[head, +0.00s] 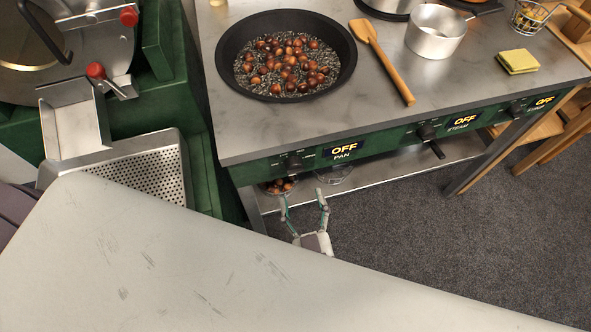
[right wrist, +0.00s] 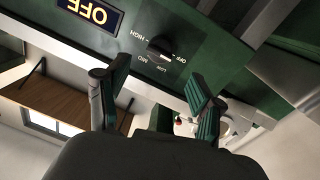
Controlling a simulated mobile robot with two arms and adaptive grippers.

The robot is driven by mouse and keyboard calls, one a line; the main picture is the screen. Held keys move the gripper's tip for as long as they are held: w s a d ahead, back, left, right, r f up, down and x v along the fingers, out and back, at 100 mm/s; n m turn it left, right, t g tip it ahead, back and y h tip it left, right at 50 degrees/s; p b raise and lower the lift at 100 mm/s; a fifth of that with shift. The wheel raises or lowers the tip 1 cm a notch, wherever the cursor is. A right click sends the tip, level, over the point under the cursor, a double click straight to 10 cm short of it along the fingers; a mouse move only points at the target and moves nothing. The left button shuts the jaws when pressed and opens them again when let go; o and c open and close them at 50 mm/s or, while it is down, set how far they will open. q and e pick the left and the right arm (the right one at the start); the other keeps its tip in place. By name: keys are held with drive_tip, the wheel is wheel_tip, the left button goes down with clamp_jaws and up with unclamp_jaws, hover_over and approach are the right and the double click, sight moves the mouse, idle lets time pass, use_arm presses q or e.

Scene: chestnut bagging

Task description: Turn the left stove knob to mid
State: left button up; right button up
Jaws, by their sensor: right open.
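The left stove knob (head: 293,163) is a dark dial on the green front panel, beside a display (head: 344,149) reading OFF above the word PAN. In the right wrist view the black knob (right wrist: 160,48) sits among the marks HIGH, MID, LOW and OFF, and the display (right wrist: 91,12) there reads OFF upside down. My right gripper (head: 303,197) is open and empty, just below the knob in the head view. In the wrist view its fingers (right wrist: 160,82) are spread to either side below the knob, apart from it. My left gripper is out of view.
A black pan (head: 227,64) of chestnuts stands on the counter, with a wooden spatula (head: 384,62) and a metal pot (head: 436,33) to its right. A lower shelf (head: 395,159) is near my right gripper. A pale surface (head: 200,270) fills the foreground.

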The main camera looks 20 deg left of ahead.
sight(295, 172)
drive_tip(key=x, duration=0.7)
drive_tip(key=shift+w+a, duration=0.15)
drive_tip(key=shift+w, duration=0.1)
drive_tip(key=c, duration=1.1)
